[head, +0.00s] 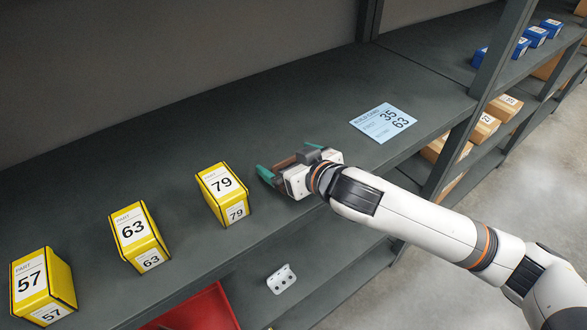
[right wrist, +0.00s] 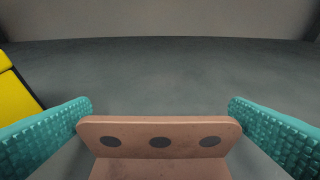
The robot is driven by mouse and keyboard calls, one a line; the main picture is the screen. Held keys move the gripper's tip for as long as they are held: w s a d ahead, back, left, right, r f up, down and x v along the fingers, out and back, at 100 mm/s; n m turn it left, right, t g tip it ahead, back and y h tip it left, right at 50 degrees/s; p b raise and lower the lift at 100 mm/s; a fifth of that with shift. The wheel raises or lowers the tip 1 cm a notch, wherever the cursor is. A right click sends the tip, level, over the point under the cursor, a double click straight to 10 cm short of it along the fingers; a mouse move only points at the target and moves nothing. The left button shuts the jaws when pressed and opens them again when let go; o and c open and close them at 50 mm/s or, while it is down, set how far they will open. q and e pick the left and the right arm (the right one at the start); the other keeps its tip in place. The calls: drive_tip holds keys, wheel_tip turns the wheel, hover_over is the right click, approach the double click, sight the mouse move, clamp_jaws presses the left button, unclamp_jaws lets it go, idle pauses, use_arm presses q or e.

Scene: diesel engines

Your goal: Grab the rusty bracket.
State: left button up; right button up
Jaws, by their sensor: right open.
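The rusty bracket (right wrist: 160,148) is a reddish-brown plate with three dark holes along its upright face. In the right wrist view it fills the space between the teal fingers of my right gripper (right wrist: 160,120). In the head view the bracket (head: 286,161) is a small brown strip on the upper shelf, mostly hidden by my right gripper (head: 288,162). The right gripper is open, one finger on each side of the bracket. I cannot tell whether either finger touches it. My left gripper is not in view.
Yellow part boxes 79 (head: 222,193), 63 (head: 139,236) and 57 (head: 42,287) stand left on the dark shelf (head: 330,95). A blue build card (head: 383,122) lies to the right. A pale bracket (head: 281,279) and a red bin (head: 200,312) are below.

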drive_tip(key=shift+s+d, duration=0.1)
drive_tip(key=shift+d, duration=0.05)
drive_tip(key=c, duration=0.7)
drive_tip(key=shift+r, duration=0.1)
drive_tip(key=c, duration=0.4)
